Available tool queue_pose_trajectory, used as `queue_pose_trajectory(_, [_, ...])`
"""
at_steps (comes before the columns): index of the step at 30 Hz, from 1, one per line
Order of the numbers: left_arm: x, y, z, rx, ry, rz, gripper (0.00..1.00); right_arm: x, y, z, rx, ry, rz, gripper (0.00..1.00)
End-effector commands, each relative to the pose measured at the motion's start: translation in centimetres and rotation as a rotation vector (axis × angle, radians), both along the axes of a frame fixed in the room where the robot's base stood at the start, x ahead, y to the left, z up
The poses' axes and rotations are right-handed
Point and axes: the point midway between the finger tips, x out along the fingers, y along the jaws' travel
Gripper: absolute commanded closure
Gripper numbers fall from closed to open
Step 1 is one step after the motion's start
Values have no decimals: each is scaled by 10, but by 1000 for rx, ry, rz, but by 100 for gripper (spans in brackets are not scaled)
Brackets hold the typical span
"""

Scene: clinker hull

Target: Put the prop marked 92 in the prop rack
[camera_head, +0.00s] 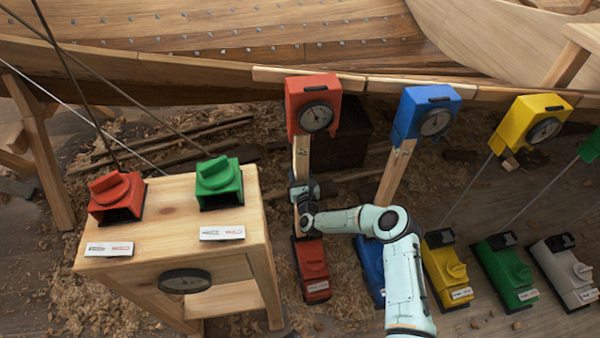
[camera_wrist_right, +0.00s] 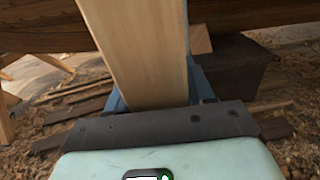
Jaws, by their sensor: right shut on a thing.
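A wooden prop (camera_head: 302,155) stands under a red head with a round dial (camera_head: 316,110), above a red foot block (camera_head: 314,270). My right gripper (camera_head: 304,193) is at the prop's lower part and shut on it. The plain wooden face of the prop fills the middle of the right wrist view (camera_wrist_right: 137,50). A second wooden prop (camera_head: 395,170) leans under a blue dial head (camera_head: 427,112), with a small dark mark near its top. I cannot read the number 92 on either prop. I cannot tell which thing is the prop rack. My left gripper is out of view.
A wooden bench (camera_head: 165,225) at the left carries a red holder (camera_head: 117,197) and a green holder (camera_head: 219,183) with white labels. Yellow (camera_head: 446,270), green (camera_head: 507,273) and white foot blocks (camera_head: 565,272) stand at the right. The plank hull (camera_head: 200,75) runs behind.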

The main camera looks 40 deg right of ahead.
Motion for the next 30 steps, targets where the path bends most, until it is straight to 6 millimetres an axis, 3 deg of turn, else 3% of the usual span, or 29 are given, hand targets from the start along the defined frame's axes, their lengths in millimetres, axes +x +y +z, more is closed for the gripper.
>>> queue_pose_trajectory(30, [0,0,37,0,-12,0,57,-42,23,3,-2,-4,-1,100])
